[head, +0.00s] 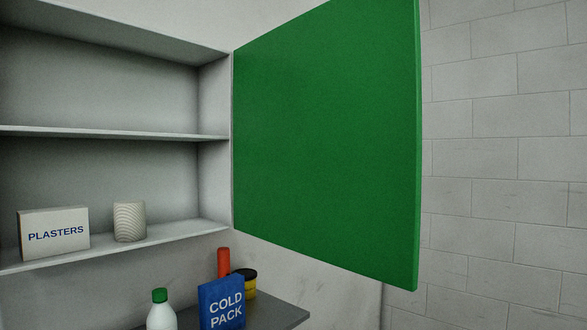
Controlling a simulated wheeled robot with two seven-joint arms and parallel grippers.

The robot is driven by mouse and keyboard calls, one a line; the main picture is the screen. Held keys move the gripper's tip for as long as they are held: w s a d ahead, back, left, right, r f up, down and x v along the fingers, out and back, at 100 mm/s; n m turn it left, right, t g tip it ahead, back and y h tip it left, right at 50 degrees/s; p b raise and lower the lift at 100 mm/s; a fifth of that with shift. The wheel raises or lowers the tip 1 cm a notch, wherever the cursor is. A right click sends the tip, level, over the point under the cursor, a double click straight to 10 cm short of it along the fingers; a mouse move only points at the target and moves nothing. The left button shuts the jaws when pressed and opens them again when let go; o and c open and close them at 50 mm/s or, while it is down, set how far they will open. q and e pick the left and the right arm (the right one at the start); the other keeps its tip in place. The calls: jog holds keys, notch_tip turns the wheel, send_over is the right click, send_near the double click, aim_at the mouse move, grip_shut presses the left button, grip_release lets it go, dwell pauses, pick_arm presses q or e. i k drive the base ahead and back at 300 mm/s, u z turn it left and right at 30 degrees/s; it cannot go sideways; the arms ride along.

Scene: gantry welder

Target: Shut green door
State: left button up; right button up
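The green door (325,145) stands wide open in the head view, hinged at the right side of a grey-white wall cabinet (215,130). It swings out towards me and to the right, its free edge (418,150) nearest me. The cabinet front is open and its shelves show. Neither of my grippers is in view.
A white PLASTERS box (54,233) and a white roll (129,222) stand on the cabinet's lower shelf. Below, a grey surface (285,312) holds a blue COLD PACK (222,303), a green-capped white bottle (161,315), a red cylinder (223,262) and a black-lidded yellow jar (245,283).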

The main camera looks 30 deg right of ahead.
aim_at(328, 111)
jog(key=u, duration=2.9)
jog(key=k, duration=1.75)
jog(key=z, duration=2.35)
jog(key=i, duration=0.45)
jog(key=u, duration=0.2)
jog(key=k, duration=0.3)
jog(key=z, duration=0.05)
